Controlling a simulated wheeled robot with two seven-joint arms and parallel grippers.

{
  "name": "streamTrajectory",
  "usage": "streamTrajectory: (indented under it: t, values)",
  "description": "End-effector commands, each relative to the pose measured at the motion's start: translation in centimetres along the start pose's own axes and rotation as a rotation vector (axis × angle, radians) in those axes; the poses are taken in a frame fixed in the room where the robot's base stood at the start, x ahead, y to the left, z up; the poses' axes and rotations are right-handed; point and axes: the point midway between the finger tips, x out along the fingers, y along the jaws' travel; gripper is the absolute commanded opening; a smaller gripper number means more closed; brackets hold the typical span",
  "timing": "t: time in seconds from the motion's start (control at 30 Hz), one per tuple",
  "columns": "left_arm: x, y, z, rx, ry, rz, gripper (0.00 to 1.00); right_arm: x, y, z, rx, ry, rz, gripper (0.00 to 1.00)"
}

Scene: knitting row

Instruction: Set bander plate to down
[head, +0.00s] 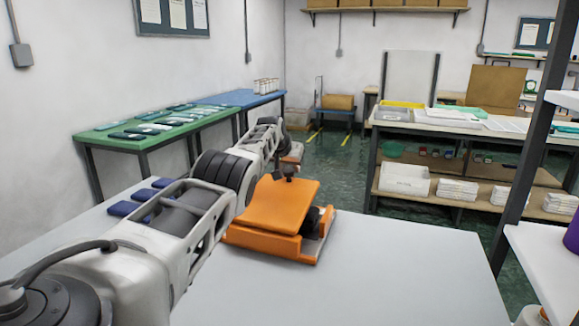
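The bander (262,243) is an orange unit on the white table, just right of my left arm. Its flat orange plate (278,203) is tilted, its far edge higher than its near edge, above the orange base. A dark knob-like piece (287,170) shows at the plate's far edge. My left gripper (289,158) is at that far edge, beyond the plate. My own arm partly hides it, and its fingers are too small and covered to tell whether they are open or touching the plate. My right gripper is out of view.
Several dark blue pieces (123,208) lie on the white table (400,285) left of my arm. The table is clear right of the bander. A dark shelf post (527,140) and white shelf stand at the right. A green-topped table (105,140) stands behind left.

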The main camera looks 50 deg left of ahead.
Motion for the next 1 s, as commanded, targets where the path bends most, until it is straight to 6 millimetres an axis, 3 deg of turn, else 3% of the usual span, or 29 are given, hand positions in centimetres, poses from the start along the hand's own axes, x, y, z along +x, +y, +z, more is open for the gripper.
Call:
streamTrajectory:
  t: [0.03,0.1,0.57,0.87,1.0]
  values:
    - [0.0,-0.1,0.1,0.001,-0.003,-0.002,0.44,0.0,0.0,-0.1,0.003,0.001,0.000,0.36]
    - [0.0,-0.1,0.1,0.001,-0.003,-0.002,0.55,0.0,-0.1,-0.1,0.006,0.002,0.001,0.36]
    - [-0.5,-0.2,-0.1,-0.002,-0.004,-0.003,0.55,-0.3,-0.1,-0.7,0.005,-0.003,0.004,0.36]
    - [-2.9,-0.1,-0.2,0.004,-0.004,-0.004,0.55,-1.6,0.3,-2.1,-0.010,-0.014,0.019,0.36]
    - [-4.2,-0.1,0.1,0.002,-0.002,-0.002,0.55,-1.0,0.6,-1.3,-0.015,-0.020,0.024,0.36]
